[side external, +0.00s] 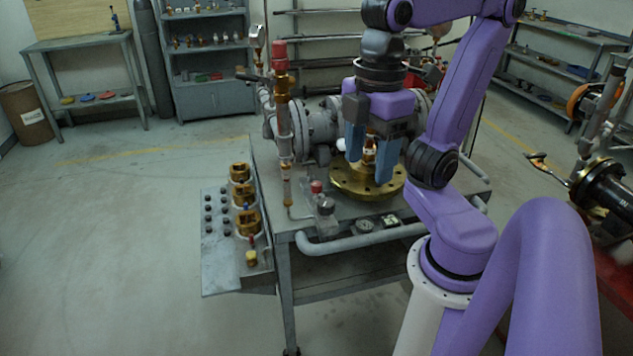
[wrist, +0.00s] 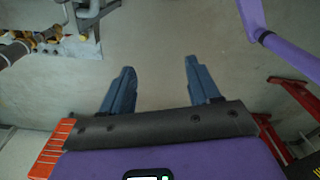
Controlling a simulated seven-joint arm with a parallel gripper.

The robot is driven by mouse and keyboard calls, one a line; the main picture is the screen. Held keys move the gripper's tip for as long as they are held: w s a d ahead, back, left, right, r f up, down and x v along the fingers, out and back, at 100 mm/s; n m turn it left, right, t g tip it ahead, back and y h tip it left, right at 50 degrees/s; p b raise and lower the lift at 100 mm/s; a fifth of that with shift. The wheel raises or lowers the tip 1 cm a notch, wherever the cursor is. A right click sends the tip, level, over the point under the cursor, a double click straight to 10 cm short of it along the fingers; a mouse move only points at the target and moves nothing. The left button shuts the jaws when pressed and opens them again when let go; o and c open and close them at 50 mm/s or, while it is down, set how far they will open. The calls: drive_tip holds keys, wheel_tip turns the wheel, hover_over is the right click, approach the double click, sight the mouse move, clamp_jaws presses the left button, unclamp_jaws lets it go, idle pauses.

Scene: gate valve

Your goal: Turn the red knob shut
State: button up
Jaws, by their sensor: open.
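In the side external view, a small red knob (side external: 317,187) sits on a grey fitting at the front left of the bench top. A taller red cap (side external: 280,56) tops the vertical brass pipe at the bench's left; I cannot tell which is the task's knob. My gripper (side external: 371,160) points down above the brass flange (side external: 369,184), to the right of both red parts. Its blue fingers are apart. In the wrist view my gripper (wrist: 157,72) is open and empty, with grey floor between the fingers.
The grey bench (side external: 268,160) carries flanged pipework (side external: 318,122) behind my gripper and gauges (side external: 366,226) at its front. A side panel (side external: 220,262) holds several brass fittings. A black-ended pipe machine (side external: 606,190) stands at right.

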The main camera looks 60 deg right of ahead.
wheel_tip(320, 180, up, 14)
drive_tip(key=r, duration=0.1)
drive_tip(key=w+d+m, duration=0.3)
drive_tip(key=w, duration=1.3)
drive_tip(key=m, duration=0.4)
hover_over(316, 184)
drive_tip(key=shift+f, duration=1.85)
wheel_tip(316, 184, down, 42)
drive_tip(key=shift+d+f, duration=0.1)
drive_tip(key=shift+f, duration=0.15)
